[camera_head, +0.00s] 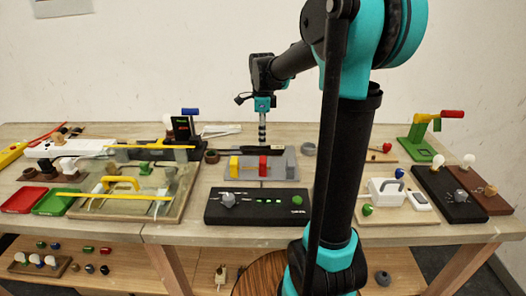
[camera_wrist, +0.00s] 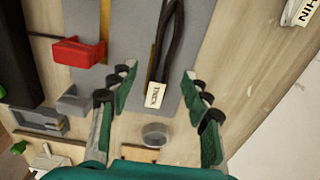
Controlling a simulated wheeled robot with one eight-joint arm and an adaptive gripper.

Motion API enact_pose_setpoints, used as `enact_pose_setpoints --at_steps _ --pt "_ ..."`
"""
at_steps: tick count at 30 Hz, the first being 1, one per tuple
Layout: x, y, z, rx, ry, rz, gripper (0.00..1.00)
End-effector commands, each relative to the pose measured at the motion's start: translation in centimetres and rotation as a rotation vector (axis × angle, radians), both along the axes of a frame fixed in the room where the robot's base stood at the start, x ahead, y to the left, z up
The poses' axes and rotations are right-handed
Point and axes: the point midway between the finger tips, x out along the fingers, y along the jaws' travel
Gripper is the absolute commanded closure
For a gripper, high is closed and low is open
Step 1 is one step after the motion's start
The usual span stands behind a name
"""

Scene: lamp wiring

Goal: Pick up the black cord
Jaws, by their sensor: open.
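The black cord (camera_wrist: 172,45) lies doubled in a narrow loop on a grey plate (camera_wrist: 135,60) in the wrist view, with a white tag (camera_wrist: 155,95) at its near end. In the head view a dark strip that looks like the cord (camera_head: 226,153) lies at the back of the grey plate (camera_head: 290,163). My gripper (camera_wrist: 159,76) is open, its fingers on either side of the tagged end, with nothing held. In the head view my gripper (camera_head: 262,143) points down over the plate. Whether its fingertips touch the plate is unclear.
A red block (camera_wrist: 78,52) stands on the plate left of my fingers. A grey ring (camera_wrist: 155,134) lies close by. A black control box (camera_head: 258,205) stands in front of the plate. Trays and tools crowd the left; a white device (camera_head: 386,191) sits right.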

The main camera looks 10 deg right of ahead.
Motion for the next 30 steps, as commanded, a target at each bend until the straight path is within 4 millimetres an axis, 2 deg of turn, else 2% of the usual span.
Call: enact_pose_setpoints --at_steps 9,19,30 --pt "0.3 -0.3 -4.1 0.0 0.0 0.0 0.52" --pt "0.3 -0.3 -4.7 0.0 0.0 0.0 0.52" --pt "0.3 -0.3 -4.7 0.0 0.0 0.0 0.98"
